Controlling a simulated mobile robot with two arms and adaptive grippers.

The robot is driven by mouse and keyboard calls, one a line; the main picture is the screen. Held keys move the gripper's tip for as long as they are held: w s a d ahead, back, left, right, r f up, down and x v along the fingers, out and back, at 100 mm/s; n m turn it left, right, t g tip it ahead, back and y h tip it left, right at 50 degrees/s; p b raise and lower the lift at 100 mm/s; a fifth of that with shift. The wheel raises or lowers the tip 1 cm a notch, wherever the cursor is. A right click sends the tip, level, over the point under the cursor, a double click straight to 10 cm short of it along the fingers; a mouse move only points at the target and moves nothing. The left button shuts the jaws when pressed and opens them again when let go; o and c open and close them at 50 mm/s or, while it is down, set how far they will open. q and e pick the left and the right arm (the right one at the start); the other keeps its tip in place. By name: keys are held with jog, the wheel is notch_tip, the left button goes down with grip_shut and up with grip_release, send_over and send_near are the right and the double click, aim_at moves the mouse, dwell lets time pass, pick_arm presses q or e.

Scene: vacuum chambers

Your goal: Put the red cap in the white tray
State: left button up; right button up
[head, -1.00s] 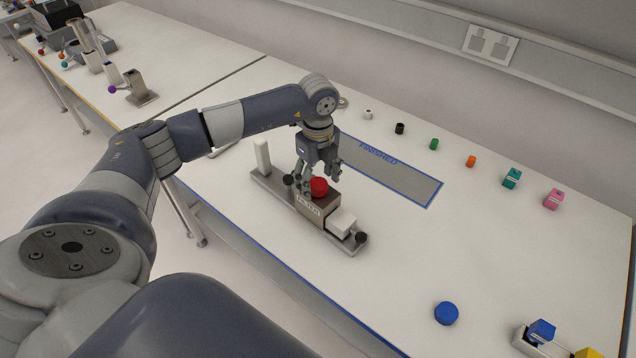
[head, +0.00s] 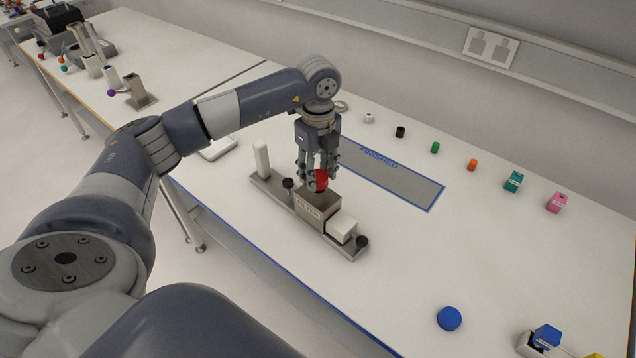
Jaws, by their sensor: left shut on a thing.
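The red cap (head: 321,180) is between the fingers of my left gripper (head: 316,183), which is shut on it. The cap is at the top of the metal block marked FILTER (head: 309,212); I cannot tell whether it still touches the block. The fingers point down and partly cover the cap. A flat white tray (head: 219,149) lies on the table behind my left forearm, left of the block, and is partly hidden by the arm. My right gripper is not in view.
The block sits on a metal base with a white post (head: 263,158), a white piece (head: 341,226) and black knobs. Right of it is the blue-edged FINISHED area (head: 400,183), empty where visible. A blue cap (head: 449,318) lies near the front. Several small coloured items line the back.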

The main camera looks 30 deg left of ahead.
pick_arm(q)
jog(key=s+d+b, duration=0.2)
jog(key=s+d, duration=0.2)
jog(key=s, duration=0.3)
jog(key=s+d+r+b, duration=0.1)
jog(key=s+d+b, duration=0.1)
jog(key=s+d, duration=0.2)
jog(key=s, duration=0.2)
jog(key=shift+s, duration=0.35)
